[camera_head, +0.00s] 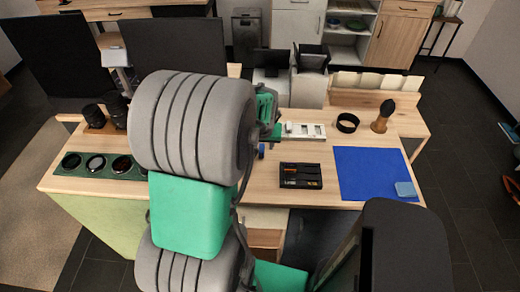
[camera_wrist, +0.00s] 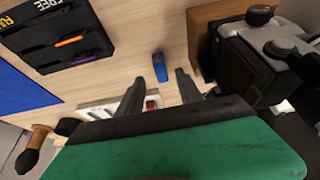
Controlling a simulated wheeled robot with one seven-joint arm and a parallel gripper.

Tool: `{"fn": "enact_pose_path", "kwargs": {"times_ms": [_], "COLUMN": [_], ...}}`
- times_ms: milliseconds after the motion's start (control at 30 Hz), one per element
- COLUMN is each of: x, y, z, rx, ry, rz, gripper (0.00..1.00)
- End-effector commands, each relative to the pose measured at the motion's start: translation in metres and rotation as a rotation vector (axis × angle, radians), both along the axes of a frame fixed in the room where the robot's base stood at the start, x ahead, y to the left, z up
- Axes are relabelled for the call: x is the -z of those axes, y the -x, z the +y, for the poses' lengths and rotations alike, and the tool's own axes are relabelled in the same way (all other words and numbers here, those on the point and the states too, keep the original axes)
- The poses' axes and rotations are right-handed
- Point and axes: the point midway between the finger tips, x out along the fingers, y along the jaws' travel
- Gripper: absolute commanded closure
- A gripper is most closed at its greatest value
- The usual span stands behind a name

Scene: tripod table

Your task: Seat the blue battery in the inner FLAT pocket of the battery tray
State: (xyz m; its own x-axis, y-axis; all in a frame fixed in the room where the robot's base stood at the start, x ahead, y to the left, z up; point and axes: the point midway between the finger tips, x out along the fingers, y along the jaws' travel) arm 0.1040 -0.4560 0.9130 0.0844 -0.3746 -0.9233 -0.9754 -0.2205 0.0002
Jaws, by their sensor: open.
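The blue battery (camera_wrist: 159,67) lies on the bare wood table in the wrist view, just beyond and between my fingertips. It also shows as a small blue piece (camera_head: 262,151) in the head view, beside my arm. My gripper (camera_wrist: 158,78) is open, with its two dark fingers apart and nothing seen held. The black battery tray (camera_head: 302,183) lies to the right of the battery in the head view. In the wrist view the tray (camera_wrist: 103,56) is partly cut off at top left, with an orange and a purple piece in its slots and white and orange lettering.
A blue mat (camera_head: 372,170) lies right of the tray. A white slotted block (camera_head: 303,131), black ring (camera_head: 347,122) and brush (camera_head: 383,117) stand behind. A green lens strip (camera_head: 98,165) is at the left. Bare wood separates the battery and tray.

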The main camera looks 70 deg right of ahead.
Motion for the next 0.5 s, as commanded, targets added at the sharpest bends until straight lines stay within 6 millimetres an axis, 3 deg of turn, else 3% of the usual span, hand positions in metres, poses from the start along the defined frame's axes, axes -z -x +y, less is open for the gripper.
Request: {"fn": "enact_pose_path", "kwargs": {"times_ms": [200,400,500], "x": [0.027,0.027,0.027], "y": [-0.004,-0.004,-0.004], "z": [-0.01,-0.011,-0.011], "rx": [0.002,0.002,0.002], "ry": [-0.003,0.0,-0.001], "rz": [0.0,-0.001,-0.001], "gripper": [0.57,0.58,0.66]}}
